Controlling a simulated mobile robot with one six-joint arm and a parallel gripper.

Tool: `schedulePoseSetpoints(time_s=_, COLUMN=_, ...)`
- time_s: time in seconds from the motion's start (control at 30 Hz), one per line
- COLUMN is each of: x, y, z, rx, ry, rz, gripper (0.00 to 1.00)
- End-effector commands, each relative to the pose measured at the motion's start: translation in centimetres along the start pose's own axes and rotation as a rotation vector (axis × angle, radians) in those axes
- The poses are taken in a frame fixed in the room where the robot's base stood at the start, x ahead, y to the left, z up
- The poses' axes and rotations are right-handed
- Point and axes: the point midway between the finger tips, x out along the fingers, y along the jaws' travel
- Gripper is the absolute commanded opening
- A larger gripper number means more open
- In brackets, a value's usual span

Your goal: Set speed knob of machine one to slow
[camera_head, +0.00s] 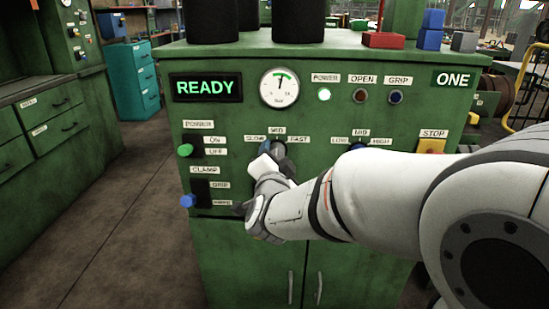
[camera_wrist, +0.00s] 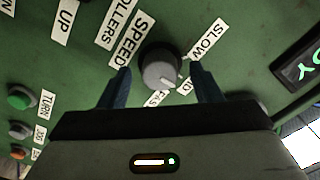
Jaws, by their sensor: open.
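The speed knob (camera_wrist: 161,68), round and grey with a dark base, is on the green front of machine one (camera_head: 230,260). In the wrist view it lies between the two blue fingertips of my open gripper (camera_wrist: 160,76), with a gap visible on each side. A mark on the knob's face points to the lower right, towards the partly hidden MID label (camera_wrist: 185,86). The SLOW label (camera_wrist: 207,40) is at the upper right of the knob. In the head view my gripper (camera_head: 272,150) is in front of the knob, below the SLOW, MID and FAST labels, and hides much of it.
The READY display (camera_head: 206,88) and a gauge (camera_head: 280,88) are above. A green power switch (camera_head: 186,150) and a blue clamp switch (camera_head: 188,201) are to the left. A second knob (camera_head: 357,147), partly behind my arm, and the STOP button (camera_head: 432,146) are to the right.

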Motion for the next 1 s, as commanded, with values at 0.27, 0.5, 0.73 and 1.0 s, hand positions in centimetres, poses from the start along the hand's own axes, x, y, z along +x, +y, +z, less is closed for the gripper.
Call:
schedulePoseSetpoints(time_s=0.27, x=0.53, y=0.04, z=-0.07, rx=0.0, ry=0.001, rz=0.001, gripper=0.58)
schedulePoseSetpoints(time_s=0.5, x=0.52, y=0.06, z=-0.08, rx=0.0, ry=0.001, rz=0.001, gripper=0.44)
schedulePoseSetpoints(time_s=0.73, x=0.51, y=0.07, z=-0.1, rx=0.0, ry=0.001, rz=0.001, gripper=0.25)
schedulePoseSetpoints(time_s=1.0, x=0.52, y=-0.11, z=0.07, rx=-0.002, ry=0.001, rz=0.0, gripper=0.14)
